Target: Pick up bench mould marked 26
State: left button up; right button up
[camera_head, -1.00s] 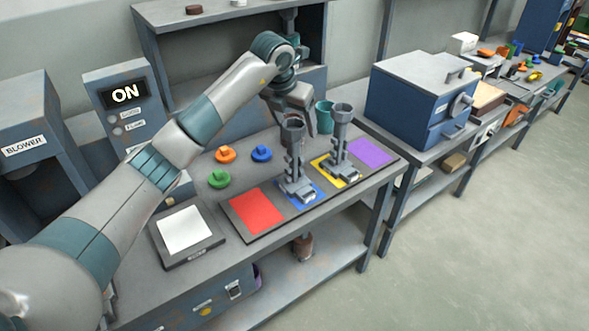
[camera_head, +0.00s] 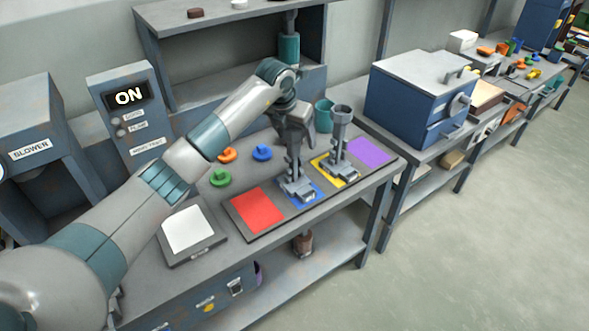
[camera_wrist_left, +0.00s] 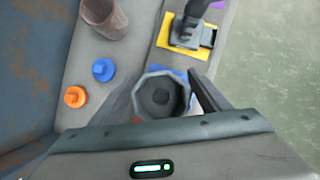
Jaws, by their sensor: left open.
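Two grey bench moulds stand upright on the bench mat. One mould (camera_head: 297,183) is on the blue square; the other (camera_head: 339,150) is on the yellow square. I cannot read a 26 on either. My left gripper (camera_head: 294,137) is at the top of the mould on the blue square and hides its cup. In the left wrist view that mould's round grey cup (camera_wrist_left: 160,95) sits between the spread fingers of the gripper (camera_wrist_left: 165,97). The other mould (camera_wrist_left: 188,30) is beyond it on its yellow square. My right gripper is not in view.
Green (camera_head: 220,178), orange (camera_head: 227,155) and blue (camera_head: 262,153) knobbed pieces lie behind the mat. A teal cup (camera_head: 324,116) stands close behind the moulds. The red square (camera_head: 257,210) and purple square (camera_head: 370,152) are bare. A white pad (camera_head: 188,229) lies at left.

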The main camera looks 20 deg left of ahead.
pick_arm(q)
grip_shut()
jog(key=shift+r, duration=0.25)
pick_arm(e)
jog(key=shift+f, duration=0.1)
